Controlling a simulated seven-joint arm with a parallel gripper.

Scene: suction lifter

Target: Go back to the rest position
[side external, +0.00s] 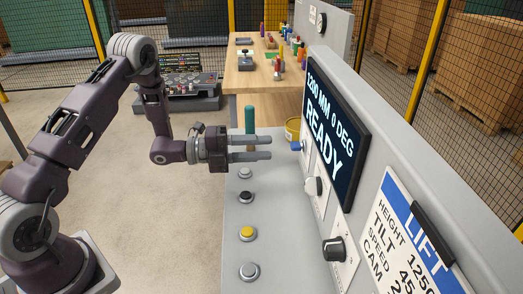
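My gripper (268,148) is at the end of my arm, above the far end of the grey control panel (285,230). Its two fingers point right, toward the upright console face, with a gap between them and nothing visible in it. A teal-green upright handle (250,119) shows just behind the fingers; I cannot tell whether it touches them. A small blue knob (296,146) sits on the console just beyond the fingertips, seemingly apart from them. A screen (331,128) reads "1200 MM 0 DEG READY".
Buttons line the panel below my gripper, including a black one (246,196) and a yellow one (246,233). A white knob (313,186) and a black knob (333,249) stick out of the console. A wooden bench (245,82) with tools stands behind. Floor left of the panel is clear.

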